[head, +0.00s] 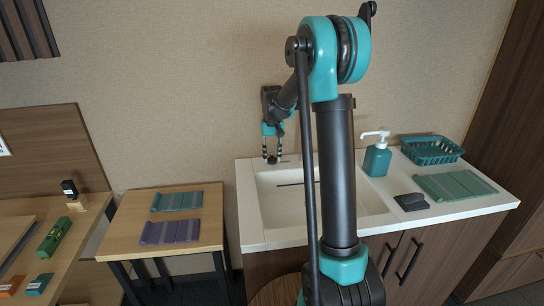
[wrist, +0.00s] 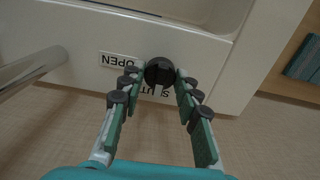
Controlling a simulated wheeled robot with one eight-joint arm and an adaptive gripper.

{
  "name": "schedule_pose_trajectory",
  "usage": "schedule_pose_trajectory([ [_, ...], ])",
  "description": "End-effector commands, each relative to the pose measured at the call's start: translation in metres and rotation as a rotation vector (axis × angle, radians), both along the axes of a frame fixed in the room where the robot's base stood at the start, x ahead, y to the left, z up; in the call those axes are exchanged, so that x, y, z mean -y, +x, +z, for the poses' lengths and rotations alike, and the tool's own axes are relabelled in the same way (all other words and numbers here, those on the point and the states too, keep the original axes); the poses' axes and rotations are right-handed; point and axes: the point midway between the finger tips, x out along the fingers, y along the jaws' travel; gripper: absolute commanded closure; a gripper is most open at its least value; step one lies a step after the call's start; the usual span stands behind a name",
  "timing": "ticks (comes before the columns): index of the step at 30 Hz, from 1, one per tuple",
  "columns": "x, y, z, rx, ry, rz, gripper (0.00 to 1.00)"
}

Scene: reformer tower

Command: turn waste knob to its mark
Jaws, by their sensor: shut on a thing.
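The waste knob (wrist: 159,71) is a dark round knob on the pale sink surface in the wrist view. An upside-down OPEN label (wrist: 119,60) lies to its left. A SHUT label (wrist: 166,94) lies just below it in that picture, with its middle letters partly covered. My gripper (wrist: 157,78) is shut on the knob, with one green-padded finger with dark tips at each side. In the head view my gripper (head: 272,155) reaches down at the back left of the sink, and the knob is too small there to read its direction.
The white sink basin (head: 281,204) lies in the counter. A metal spout (wrist: 32,67) is close by in the wrist view.

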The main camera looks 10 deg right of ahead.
Motion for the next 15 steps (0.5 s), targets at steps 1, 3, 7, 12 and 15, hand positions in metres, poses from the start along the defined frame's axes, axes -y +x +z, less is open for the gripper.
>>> schedule_pose_trajectory([
  [1, 0.0, 0.0003, 0.0002, 0.001, 0.0, 0.006, 0.97],
  [3, 0.0, 0.0003, 0.0002, 0.001, 0.0, 0.012, 0.97],
  [7, 0.0, 0.0003, 0.0002, 0.001, 0.0, 0.015, 0.97],
  [12, 0.0, 0.0002, 0.0002, 0.001, 0.0, 0.014, 0.97],
  [15, 0.0, 0.0002, 0.0002, 0.0, 0.0, 0.014, 0.64],
])
